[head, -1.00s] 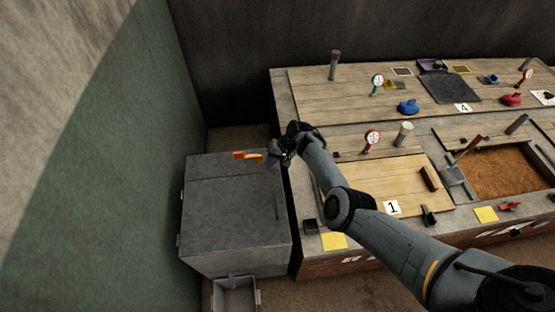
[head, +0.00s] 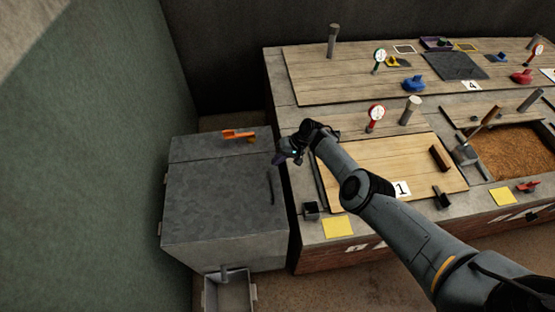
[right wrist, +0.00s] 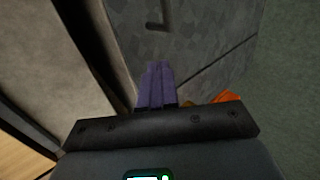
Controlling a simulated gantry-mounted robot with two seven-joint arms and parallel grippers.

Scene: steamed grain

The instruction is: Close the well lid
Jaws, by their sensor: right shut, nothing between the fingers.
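A grey metal box (head: 208,238) stands left of the counter. Its flat top, which looks like the lid (head: 220,193), lies level, with a seam across its back part and a dark bar handle (head: 271,186) near its right edge. The lid also shows in the right wrist view (right wrist: 208,38), with the handle (right wrist: 157,25) ahead of my fingers. My right gripper (head: 282,159) is near the box's right edge, beside the counter. Its purple fingers (right wrist: 157,88) are shut and empty. An orange lever (head: 238,135) sits at the back of the top. My left gripper is out of view.
A small metal trough (head: 228,292) stands in front of the box. A green wall (head: 80,180) is close on the left. The counter on the right carries wooden boards (head: 385,168), a red gauge (head: 376,113), a grey post (head: 411,110) and a grain bed (head: 520,150).

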